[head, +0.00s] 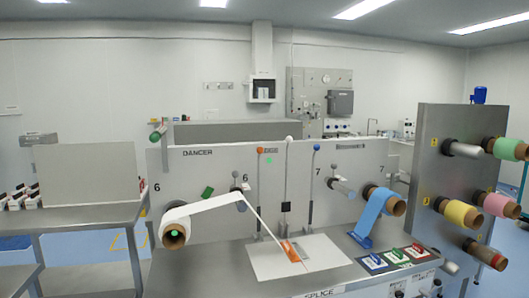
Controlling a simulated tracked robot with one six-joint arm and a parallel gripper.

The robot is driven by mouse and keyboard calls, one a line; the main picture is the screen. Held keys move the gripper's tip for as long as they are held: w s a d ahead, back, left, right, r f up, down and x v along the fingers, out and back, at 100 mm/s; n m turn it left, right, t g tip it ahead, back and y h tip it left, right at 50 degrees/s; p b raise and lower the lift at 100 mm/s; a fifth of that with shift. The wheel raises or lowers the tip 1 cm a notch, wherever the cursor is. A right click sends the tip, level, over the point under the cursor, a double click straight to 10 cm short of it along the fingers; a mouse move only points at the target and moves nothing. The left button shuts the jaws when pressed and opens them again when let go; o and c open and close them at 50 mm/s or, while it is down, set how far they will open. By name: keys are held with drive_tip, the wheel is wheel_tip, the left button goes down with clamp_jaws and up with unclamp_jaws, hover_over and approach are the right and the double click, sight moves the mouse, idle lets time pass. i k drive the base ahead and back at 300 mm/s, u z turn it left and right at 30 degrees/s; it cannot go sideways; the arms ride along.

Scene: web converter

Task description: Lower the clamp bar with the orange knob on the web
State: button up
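An orange knob (261,150) tops a thin upright rod in front of the grey back panel, beside a small label; I take this rod for the clamp bar, standing raised. My gripper is not in view.
Similar upright rods carry a white knob (289,138) and a blue knob (316,147) just to the right. A blue web roll (379,208) hangs at right. Small coloured trays (371,262) lie at the front right. Coloured rolls (462,213) jut from the right panel.

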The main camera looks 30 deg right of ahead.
sight(260, 150)
drive_tip(key=u, duration=0.05)
drive_tip(key=i, duration=1)
drive_tip(key=z, duration=0.05)
